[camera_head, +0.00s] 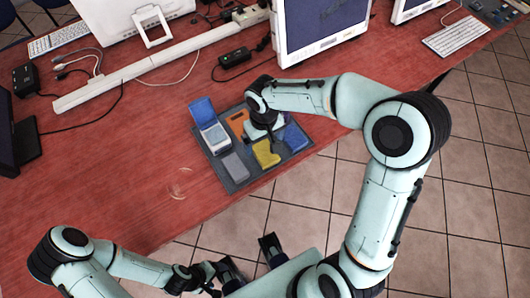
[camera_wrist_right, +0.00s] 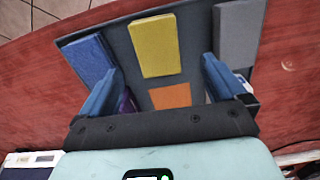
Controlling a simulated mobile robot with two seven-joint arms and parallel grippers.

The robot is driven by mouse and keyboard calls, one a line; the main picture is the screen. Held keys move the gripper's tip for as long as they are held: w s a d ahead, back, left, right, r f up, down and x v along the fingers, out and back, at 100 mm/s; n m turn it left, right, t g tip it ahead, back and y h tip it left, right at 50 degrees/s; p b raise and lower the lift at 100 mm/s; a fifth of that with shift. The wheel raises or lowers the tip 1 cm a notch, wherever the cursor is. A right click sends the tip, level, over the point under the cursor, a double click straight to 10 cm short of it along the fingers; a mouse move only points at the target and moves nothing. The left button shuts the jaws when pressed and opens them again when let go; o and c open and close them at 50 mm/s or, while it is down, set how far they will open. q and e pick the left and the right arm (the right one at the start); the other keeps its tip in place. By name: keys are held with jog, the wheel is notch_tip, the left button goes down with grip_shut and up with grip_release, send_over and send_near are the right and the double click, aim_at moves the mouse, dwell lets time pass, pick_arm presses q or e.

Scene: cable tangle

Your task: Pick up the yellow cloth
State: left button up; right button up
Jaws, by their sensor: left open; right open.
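The yellow cloth (camera_head: 266,154) is a flat folded piece lying in the front middle of a dark grey tray (camera_head: 240,185) on the red table. In the right wrist view the yellow cloth (camera_wrist_right: 154,45) shows beyond the fingers, roughly centred between them. My right gripper (camera_head: 264,136) is over the tray, close behind the cloth in the head view. Its fingers (camera_wrist_right: 160,72) are spread with nothing between them. My left gripper (camera_head: 208,282) is open, low at the front, off the table and away from the tray.
The tray also holds an orange piece (camera_head: 237,121), a grey piece (camera_head: 235,167), a blue piece (camera_head: 294,137) and a box with a raised blue lid (camera_head: 202,111). A black adapter (camera_head: 235,58), cables and monitors (camera_head: 320,35) stand behind.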

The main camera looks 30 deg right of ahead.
aim_at(265, 152)
jog(key=shift+s+d+f, duration=0.1)
jog(key=shift+f, duration=1.5)
jog(key=shift+s+d+f, duration=0.1)
jog(key=shift+f, duration=1.45)
jog(key=c, duration=1.1)
